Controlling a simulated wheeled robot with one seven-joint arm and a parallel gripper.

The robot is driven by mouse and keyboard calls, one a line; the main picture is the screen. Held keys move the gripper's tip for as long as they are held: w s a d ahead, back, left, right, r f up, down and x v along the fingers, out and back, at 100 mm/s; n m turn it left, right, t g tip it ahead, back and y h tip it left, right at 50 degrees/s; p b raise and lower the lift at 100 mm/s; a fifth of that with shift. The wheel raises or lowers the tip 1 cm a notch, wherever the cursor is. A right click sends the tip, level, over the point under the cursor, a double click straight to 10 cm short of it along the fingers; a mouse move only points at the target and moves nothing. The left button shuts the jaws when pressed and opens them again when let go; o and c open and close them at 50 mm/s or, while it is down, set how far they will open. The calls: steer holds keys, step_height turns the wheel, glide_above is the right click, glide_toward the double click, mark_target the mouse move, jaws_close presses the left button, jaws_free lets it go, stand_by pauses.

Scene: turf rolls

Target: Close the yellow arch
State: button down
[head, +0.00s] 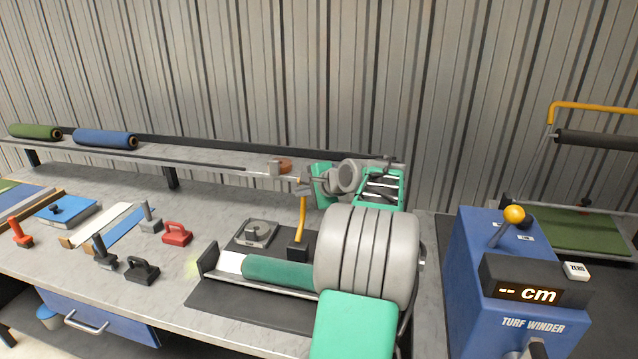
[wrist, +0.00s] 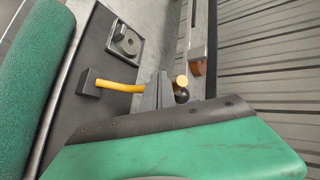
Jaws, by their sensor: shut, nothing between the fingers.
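The yellow arch (head: 303,217) is a slim curved bar rising from a black block (head: 298,249), just behind the green turf roll (head: 280,272). It stands raised, not lying across the roll. In the wrist view the arch (wrist: 120,86) runs from its block (wrist: 92,84) towards my fingers, which hide part of it; a yellow end and a black ball show beyond them. My gripper (head: 303,188) is shut and empty at the arch's upper end. In the wrist view my gripper (wrist: 160,92) overlaps the arch; I cannot tell whether they touch.
A grey device with a round dial (head: 257,233) sits left of the block. A low rail shelf (head: 220,165) runs behind. Black, grey and red (head: 177,233) handled tools lie to the left. The blue turf winder (head: 520,290) stands right, with another yellow-topped frame (head: 592,107) behind.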

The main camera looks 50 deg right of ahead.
steer(key=s+d+m+t+h, duration=0.1)
steer(key=s+d+m, duration=0.35)
steer(key=d, duration=0.45)
steer(key=p+x, duration=0.2)
steer(key=x, duration=0.7)
steer(key=shift+r+n, duration=0.35)
